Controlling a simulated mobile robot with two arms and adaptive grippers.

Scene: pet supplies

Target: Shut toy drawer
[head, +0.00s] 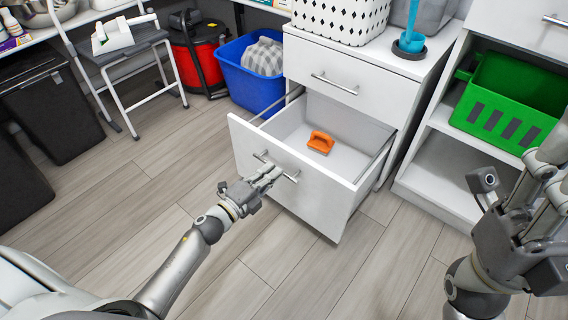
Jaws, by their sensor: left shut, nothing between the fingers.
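The toy drawer (318,207) is the lower drawer of a white cabinet and stands pulled out, with its inside showing. An orange brush-like thing (320,142) lies on the drawer's floor. My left gripper (272,172) is shut and empty, with its fingertips at the bar handle (290,176) on the drawer front. I cannot tell whether they touch it. My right gripper (541,187) is at the right edge, apart from the drawer. Its fingertips are partly out of frame, so its opening is unclear.
A blue bin (248,84) with a grey cloth stands left of the cabinet, beside a red and black canister (196,55). A green crate (507,100) sits on the right shelf. A step stool (125,62) stands at the back left. The floor before the drawer is clear.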

